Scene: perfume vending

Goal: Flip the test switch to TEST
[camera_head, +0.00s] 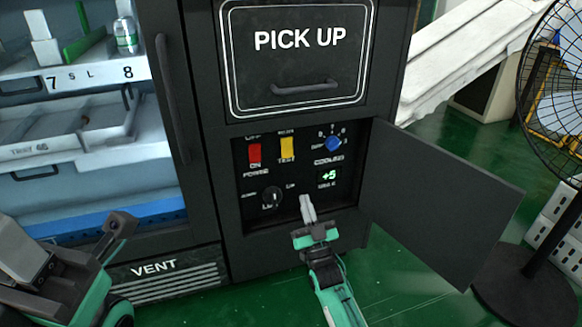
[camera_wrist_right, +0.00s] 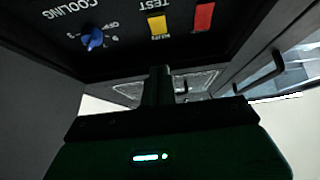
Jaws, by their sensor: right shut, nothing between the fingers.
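The yellow test switch (camera_head: 287,148) sits in the upper middle of the recessed control panel (camera_head: 262,222), with TEST lettered below it and a smaller, hard-to-read word above. It also shows at the top of the right wrist view (camera_wrist_right: 156,25). I cannot tell which way its rocker is tilted. My right gripper (camera_head: 308,203) is shut and empty, in front of the panel's lower part, below the switch and apart from it. Its fingers also show in the right wrist view (camera_wrist_right: 159,75). My left gripper (camera_head: 120,224) is at the lower left, its jaw state unclear.
A red power switch (camera_head: 255,154) is left of the yellow one, a blue cooling knob (camera_head: 333,143) right. A black knob (camera_head: 272,197) and green display (camera_head: 329,176) are below. The panel door (camera_head: 440,205) stands open at right; the pick-up drawer (camera_head: 300,60) is above.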

